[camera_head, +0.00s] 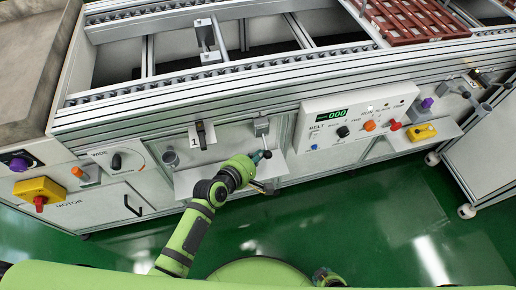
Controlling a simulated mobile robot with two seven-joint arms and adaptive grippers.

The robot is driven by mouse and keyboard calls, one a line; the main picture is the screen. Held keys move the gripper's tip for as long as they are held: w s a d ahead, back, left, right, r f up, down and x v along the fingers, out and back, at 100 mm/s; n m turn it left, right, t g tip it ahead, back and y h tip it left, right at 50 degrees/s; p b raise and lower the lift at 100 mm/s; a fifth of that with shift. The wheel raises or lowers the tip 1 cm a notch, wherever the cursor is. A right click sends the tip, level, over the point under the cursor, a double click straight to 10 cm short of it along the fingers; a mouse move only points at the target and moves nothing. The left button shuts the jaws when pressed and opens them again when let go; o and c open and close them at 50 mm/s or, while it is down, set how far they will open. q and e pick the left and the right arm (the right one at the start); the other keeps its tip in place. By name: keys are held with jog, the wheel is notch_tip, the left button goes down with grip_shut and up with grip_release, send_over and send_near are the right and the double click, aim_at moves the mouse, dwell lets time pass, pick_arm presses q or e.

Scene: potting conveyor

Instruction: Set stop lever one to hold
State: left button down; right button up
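A white plate marked 1 (194,139) is on the machine's front. A dark upright lever (202,135) stands beside the number, apparently stop lever one. To its right a grey bracket (261,126) has a stem reaching down towards a dark knob. My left gripper (266,169) is in front of the panel, below this bracket and right of the plate. Its dark end lies close to the knob; contact and finger opening cannot be made out. My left arm's green links come up from the bottom.
A BELT control box (352,117) reading 000 juts out right of the gripper. Yellow switch boxes (41,190) and (421,132) sit at both ends. A roller conveyor (225,71) with a red-brown tray (415,20) runs above.

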aim_at(266, 152)
jog(key=s+r+g+p, duration=0.3)
jog(key=s+p, duration=0.1)
jog(key=s, duration=0.7)
pick_arm(q)
jog(key=r+n+g+p, duration=0.1)
jog(key=p, duration=0.2)
jog(key=r+n+g+p, duration=0.1)
jog(key=g+p, duration=0.1)
jog(key=p, duration=0.1)
jog(key=s+r+g+p, duration=0.1)
jog(key=g+p, duration=0.1)
jog(key=p, duration=0.1)
jog(key=shift+s+d+r+n+h, duration=0.1)
jog(key=shift+d+r+n+h, duration=0.15)
jog(key=shift+r+n+h, duration=0.15)
pick_arm(e)
notch_tip(266, 152, up, 9)
jog(key=shift+s+d, duration=0.2)
jog(key=shift+d, duration=0.1)
pick_arm(q)
jog(key=shift+r, duration=0.1)
jog(key=shift+r+p, duration=0.75)
jog(key=shift+p, duration=0.2)
pick_arm(e)
jog(key=shift+r, duration=0.85)
jog(key=shift+w+d, duration=0.1)
